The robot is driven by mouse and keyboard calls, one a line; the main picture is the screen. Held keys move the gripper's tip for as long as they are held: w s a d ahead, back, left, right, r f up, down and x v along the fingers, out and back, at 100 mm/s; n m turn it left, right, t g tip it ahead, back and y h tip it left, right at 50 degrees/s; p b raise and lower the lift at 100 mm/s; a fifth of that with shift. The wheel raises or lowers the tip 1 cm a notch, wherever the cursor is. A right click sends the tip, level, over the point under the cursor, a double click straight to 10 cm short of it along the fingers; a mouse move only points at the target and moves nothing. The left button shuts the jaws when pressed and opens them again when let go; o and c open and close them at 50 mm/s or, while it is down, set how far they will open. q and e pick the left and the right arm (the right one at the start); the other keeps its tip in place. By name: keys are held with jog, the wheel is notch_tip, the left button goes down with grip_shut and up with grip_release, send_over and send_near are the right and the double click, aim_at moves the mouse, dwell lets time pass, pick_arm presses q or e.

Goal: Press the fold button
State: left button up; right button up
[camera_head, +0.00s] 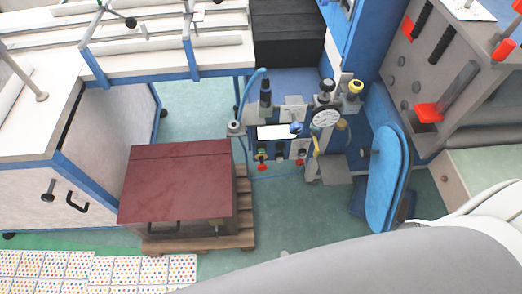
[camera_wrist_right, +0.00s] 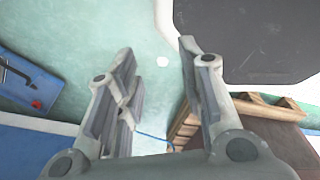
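A control panel (camera_head: 278,132) with a small screen, a round gauge (camera_head: 326,118) and several small buttons and knobs stands at the centre of the head view. Below the screen are a yellow-green knob (camera_head: 261,154), a dark knob (camera_head: 280,155) and a red button (camera_head: 300,162). I cannot tell which one is the fold button; no label is readable. My right gripper (camera_wrist_right: 156,50) is open and empty in the right wrist view, above the green floor, with no button between its fingers. It does not show in the head view. My left gripper is not in view.
A dark red box (camera_head: 180,180) sits on a wooden pallet (camera_head: 244,222) left of the panel. A blue padded board (camera_head: 387,180) and a grey machine (camera_head: 440,70) stand on the right. A white-topped table (camera_head: 50,110) is at left. Green floor (camera_head: 290,215) lies clear in front.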

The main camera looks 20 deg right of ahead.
grip_shut()
jog(key=shift+d, duration=0.1)
dwell(1.1)
